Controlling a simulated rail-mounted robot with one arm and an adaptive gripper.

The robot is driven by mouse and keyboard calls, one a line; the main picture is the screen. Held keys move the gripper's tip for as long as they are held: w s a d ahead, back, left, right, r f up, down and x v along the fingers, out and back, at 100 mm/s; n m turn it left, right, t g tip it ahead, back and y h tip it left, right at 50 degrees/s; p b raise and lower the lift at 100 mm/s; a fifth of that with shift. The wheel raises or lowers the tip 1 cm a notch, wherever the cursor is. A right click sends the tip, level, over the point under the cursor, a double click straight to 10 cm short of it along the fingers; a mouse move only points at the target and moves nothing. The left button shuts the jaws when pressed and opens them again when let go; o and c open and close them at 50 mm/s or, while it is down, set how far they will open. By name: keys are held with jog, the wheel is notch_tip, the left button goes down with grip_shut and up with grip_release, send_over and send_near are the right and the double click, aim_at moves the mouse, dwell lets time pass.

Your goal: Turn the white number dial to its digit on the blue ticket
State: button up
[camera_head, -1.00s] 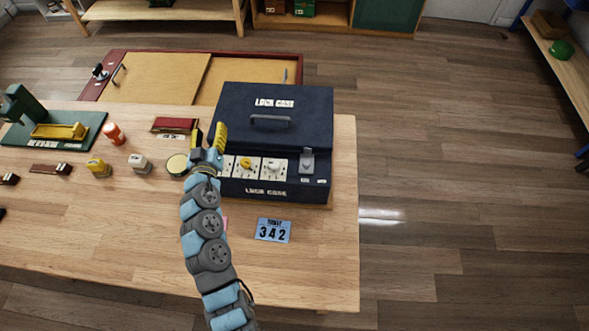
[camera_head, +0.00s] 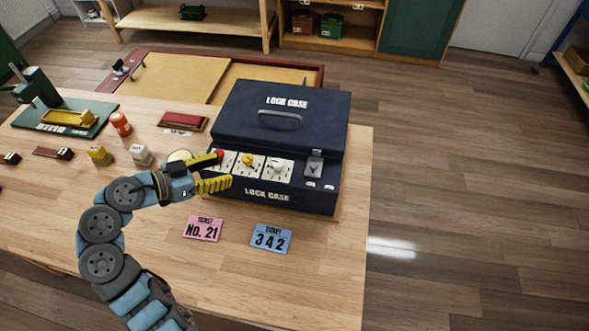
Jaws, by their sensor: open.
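The white number dial (camera_head: 277,168) is the rightmost of three dials on the front panel of the dark blue lock case (camera_head: 279,117). Its pointer direction is too small to read. The blue ticket (camera_head: 270,238) lies on the table in front of the case and reads 3 4 2. My gripper (camera_head: 224,171) is open with yellow fingers pointing right. It is at the left end of the dial panel, close to the red dial (camera_head: 219,155), and apart from the white dial. Between red and white sits the yellow dial (camera_head: 248,160).
A pink ticket (camera_head: 203,229) reading No. 21 lies left of the blue one. A grey latch (camera_head: 314,167) is right of the white dial. Stamps and an orange bottle (camera_head: 121,123) stand at the left. The table front right is clear.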

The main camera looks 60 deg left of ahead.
jog(key=d, duration=0.1)
jog(key=b, duration=0.1)
send_near(277, 163)
jog(key=shift+m, duration=0.3)
jog(key=x, duration=1)
jog(key=shift+w+a, duration=0.1)
jog(key=shift+w, duration=0.05)
grip_shut()
